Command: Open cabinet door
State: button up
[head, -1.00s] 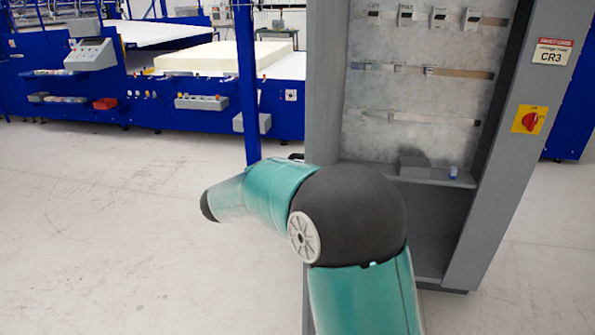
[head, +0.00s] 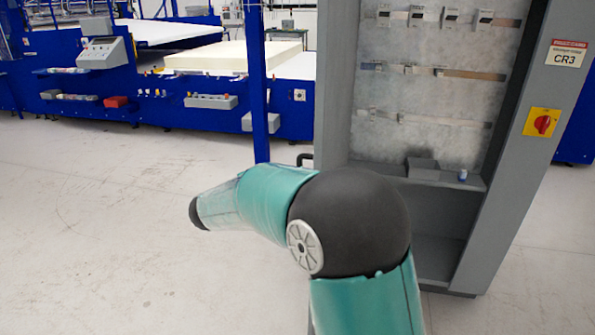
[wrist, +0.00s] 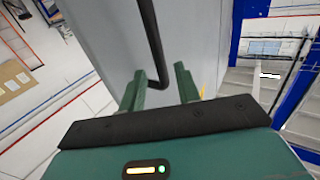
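The grey cabinet (head: 515,150) marked CR3 stands at the right in the head view. Its inside shows, with rails and small devices. A tall grey panel (head: 333,90) is seen nearly edge-on at its left side; a small dark part sticks out there and may be the handle. In the wrist view a grey panel (wrist: 205,40) fills the middle, with a bent black handle (wrist: 150,35) in front. My gripper (wrist: 159,70) is open, its two green fingers apart, with the handle's lower bend between them. Contact cannot be told. The head view does not show my fingers.
A blue post (head: 257,90) stands left of the cabinet. Behind it is a blue machine (head: 200,122) carrying a cream foam block (head: 232,58). A red switch on yellow (head: 542,122) is on the cabinet's right frame. The floor at the left (head: 90,220) is clear.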

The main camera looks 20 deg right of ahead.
jog(key=v, duration=0.9)
jog(key=shift+s+a, duration=0.1)
jog(key=shift+a, duration=0.05)
jog(key=w+r+n+t+y, duration=0.4)
jog(key=r+t+y, duration=0.1)
jog(key=r+t, duration=0.25)
jog(key=s+a+r+n+t+y, duration=0.35)
jog(key=n+y, duration=0.25)
jog(key=y, duration=0.4)
jog(key=s+d+f+n+g, duration=0.1)
jog(key=s+f+g, duration=0.3)
jog(key=s, duration=0.5)
jog(key=s+d+f+n+g+y, duration=0.1)
jog(key=s+d+f+g, duration=0.3)
jog(key=s, duration=0.6)
jog(key=s+d+f+n+g, duration=0.1)
jog(key=s+f+g, duration=0.3)
jog(key=s+f, duration=0.4)
jog(key=shift+s+d+n+y, duration=0.3)
jog(key=shift+s+d, duration=0.35)
